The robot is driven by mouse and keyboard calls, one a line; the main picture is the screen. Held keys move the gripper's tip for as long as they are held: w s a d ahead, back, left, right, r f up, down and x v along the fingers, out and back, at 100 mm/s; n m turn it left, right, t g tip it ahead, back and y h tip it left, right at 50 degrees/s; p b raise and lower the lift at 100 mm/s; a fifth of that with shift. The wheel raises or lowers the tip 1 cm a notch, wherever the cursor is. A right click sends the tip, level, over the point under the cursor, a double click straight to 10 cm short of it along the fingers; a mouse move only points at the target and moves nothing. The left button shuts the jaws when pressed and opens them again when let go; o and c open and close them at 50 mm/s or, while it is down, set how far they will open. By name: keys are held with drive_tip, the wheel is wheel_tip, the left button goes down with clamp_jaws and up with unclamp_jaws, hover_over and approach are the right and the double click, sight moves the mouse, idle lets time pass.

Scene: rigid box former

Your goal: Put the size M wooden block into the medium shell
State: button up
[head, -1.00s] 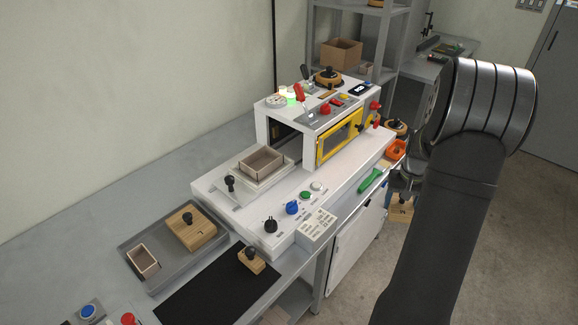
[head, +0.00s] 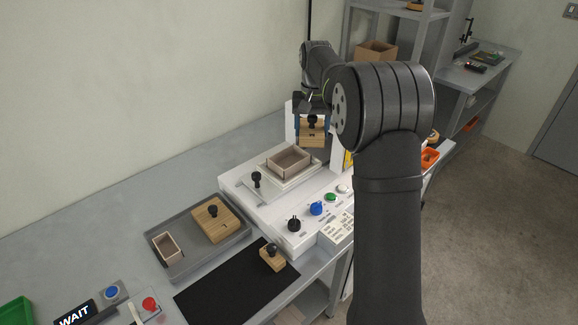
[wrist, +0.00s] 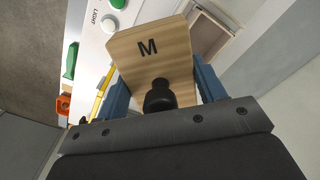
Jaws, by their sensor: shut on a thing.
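My gripper (head: 312,128) has its blue fingers shut on the sides of the size M wooden block (head: 312,140), which has a black knob on top. The wrist view shows the block (wrist: 150,45) with its letter M between the fingers. The medium shell (head: 289,161) is an open, light-brown box on the white machine's plate. The held block is in the air, above and slightly right of the shell in the head view, apart from it. Part of the shell (wrist: 212,32) shows beyond the block in the wrist view.
A grey tray (head: 176,270) at the left holds a small open shell (head: 167,247) and a large knobbed block (head: 214,221). The machine's upper housing (head: 294,118) stands close behind my gripper, partly hidden by my arm.

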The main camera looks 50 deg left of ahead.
drive_tip(key=s+a+f+m, duration=0.1)
drive_tip(key=a+f+m, duration=0.3)
drive_tip(key=a+m, duration=0.35)
drive_tip(key=m, duration=0.2)
hover_over(288, 162)
drive_tip(key=s+d, duration=0.1)
drive_tip(key=d, duration=0.1)
drive_tip(key=shift+n, duration=0.25)
drive_tip(key=f, duration=0.6)
drive_tip(key=shift+a+f, duration=0.2)
drive_tip(key=shift+f, duration=0.1)
drive_tip(key=f, duration=0.4)
drive_tip(key=shift+s+d, duration=0.2)
drive_tip(key=shift+s+f, duration=0.1)
drive_tip(key=shift+f, duration=0.1)
drive_tip(key=shift+s+f, duration=0.1)
drive_tip(key=shift+f, duration=0.4)
drive_tip(key=shift+c, duration=0.2)
drive_tip(key=o, duration=1)
drive_tip(key=shift+o, duration=0.6)
wheel_tip(288, 162, up, 13)
drive_tip(key=shift+w+a, duration=0.2)
drive_tip(key=shift+w, duration=0.15)
drive_tip(key=shift+r, duration=0.1)
